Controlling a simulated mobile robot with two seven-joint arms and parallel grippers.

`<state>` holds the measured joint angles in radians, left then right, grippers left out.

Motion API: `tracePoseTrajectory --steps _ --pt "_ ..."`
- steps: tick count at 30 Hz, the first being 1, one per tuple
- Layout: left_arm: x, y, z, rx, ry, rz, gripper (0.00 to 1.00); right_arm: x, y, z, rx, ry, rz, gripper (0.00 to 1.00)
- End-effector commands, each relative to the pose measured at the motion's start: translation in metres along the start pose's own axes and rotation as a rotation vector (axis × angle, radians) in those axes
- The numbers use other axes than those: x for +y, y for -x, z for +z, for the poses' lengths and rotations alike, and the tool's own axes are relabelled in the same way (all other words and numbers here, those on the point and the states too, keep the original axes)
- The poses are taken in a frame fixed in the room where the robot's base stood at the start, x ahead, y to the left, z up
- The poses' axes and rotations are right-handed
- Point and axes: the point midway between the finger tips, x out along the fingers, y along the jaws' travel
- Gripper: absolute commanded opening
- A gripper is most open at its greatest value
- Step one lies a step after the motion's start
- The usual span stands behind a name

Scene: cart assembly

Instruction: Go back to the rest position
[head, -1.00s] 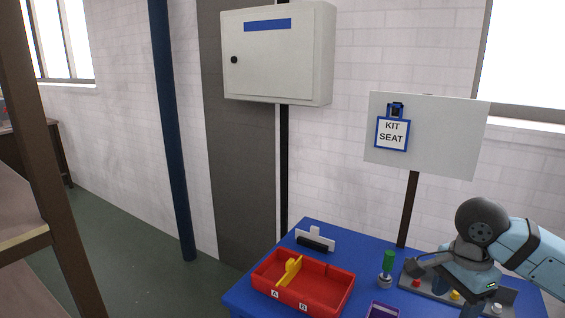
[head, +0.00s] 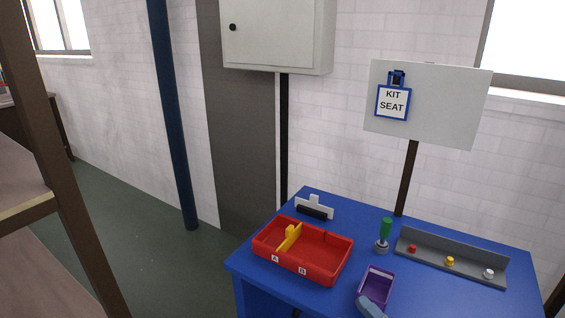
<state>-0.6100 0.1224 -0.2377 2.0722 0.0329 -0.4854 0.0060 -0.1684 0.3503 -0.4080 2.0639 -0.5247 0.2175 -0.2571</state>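Neither of my grippers shows clearly in the head view. A small blue-grey piece, which looks like part of my own arm, pokes in at the bottom edge in front of the purple bin (head: 377,285). I cannot tell which part it is. The blue table (head: 335,295) stands at the lower right. On it are a red tray (head: 325,252) with a yellow divider (head: 289,238) and labels A and B, a green-handled tool (head: 385,231) upright in a small grey holder, and a grey rack (head: 430,257) with red, yellow and white knobs.
A white-and-black holder (head: 314,209) is at the table's back left. A sign board (head: 440,112) on a post bears a "KIT SEAT" card (head: 393,103). A wall cabinet (head: 275,35), a blue pole (head: 172,120) and a brown shelf frame (head: 70,190) stand around. Green floor (head: 150,240) is clear at left.

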Motion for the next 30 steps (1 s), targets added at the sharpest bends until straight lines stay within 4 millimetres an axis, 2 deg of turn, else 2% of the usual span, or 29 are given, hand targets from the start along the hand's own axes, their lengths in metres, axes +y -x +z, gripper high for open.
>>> tracePoseTrajectory --steps 1,3,6,10,14,16,21,27,30 --pt "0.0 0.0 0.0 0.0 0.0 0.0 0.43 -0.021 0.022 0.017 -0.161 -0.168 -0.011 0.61" --pt "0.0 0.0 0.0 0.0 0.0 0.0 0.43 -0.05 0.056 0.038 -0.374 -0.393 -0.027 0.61" --pt "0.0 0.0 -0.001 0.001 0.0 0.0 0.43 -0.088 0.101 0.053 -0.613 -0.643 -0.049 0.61" --pt "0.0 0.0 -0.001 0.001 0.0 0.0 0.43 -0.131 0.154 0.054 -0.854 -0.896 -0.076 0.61" --pt "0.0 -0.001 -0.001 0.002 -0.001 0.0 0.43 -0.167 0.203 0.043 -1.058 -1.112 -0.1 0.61" --pt "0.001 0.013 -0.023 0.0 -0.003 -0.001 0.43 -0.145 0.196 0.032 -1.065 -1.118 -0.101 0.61" --pt "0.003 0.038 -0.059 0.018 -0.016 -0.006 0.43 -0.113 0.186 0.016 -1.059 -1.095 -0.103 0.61" --pt "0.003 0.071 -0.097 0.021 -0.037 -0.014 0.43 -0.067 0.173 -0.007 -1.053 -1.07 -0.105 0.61" --pt "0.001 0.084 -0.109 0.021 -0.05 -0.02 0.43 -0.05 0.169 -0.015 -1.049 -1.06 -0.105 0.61"
